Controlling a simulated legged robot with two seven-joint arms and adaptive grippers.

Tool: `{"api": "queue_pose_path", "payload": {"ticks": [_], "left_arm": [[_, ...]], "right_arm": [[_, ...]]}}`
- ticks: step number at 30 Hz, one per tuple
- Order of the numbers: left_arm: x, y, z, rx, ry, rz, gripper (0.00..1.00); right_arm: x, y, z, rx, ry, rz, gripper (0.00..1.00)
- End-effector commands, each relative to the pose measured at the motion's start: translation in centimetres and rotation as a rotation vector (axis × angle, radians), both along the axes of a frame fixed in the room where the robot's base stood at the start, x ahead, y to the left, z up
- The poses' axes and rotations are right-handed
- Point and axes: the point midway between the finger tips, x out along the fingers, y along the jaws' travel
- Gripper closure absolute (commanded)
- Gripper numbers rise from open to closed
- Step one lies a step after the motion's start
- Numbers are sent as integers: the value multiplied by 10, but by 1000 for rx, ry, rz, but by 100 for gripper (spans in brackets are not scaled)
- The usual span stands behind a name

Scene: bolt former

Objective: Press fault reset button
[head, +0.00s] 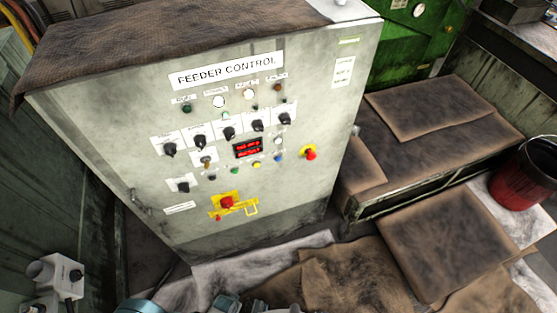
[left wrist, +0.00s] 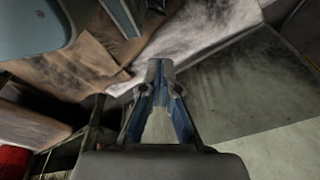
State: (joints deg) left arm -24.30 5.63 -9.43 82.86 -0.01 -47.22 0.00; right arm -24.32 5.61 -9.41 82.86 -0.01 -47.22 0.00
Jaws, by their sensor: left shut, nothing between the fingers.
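The grey FEEDER CONTROL cabinet (head: 130,130) stands upright in the head view, its front panel facing me. A low row of small buttons includes a green button (head: 235,170), a yellow button (head: 257,164) and a blue button (head: 278,157). Their labels are too small to read, so I cannot tell which one is fault reset. A red mushroom button (head: 310,154) sits at the right. In the left wrist view my left gripper (left wrist: 160,68) is shut and empty, its fingertips together, apart from the panel buttons. My right gripper is not in view.
Black selector knobs (head: 229,133) and a red display (head: 247,149) sit above the button row. A red switch (head: 227,202) on a yellow plate is below. Brown-covered benches (head: 430,110) and a red bucket (head: 518,180) are at the right. Cardboard sheets (head: 340,280) lie on the floor.

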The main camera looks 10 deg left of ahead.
Motion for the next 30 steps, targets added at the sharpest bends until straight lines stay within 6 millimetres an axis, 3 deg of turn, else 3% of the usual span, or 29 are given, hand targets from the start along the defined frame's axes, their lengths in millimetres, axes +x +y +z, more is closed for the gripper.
{"api": "queue_pose_path", "payload": {"ticks": [21, 26, 30], "left_arm": [[3, -4, 2, -7, -7, 4, 100], [30, -14, 22, -25, -73, 28, 100], [77, -31, 59, -62, -192, 74, 100]], "right_arm": [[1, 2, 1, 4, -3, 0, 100], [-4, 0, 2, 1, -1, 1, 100], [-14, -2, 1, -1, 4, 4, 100]]}}
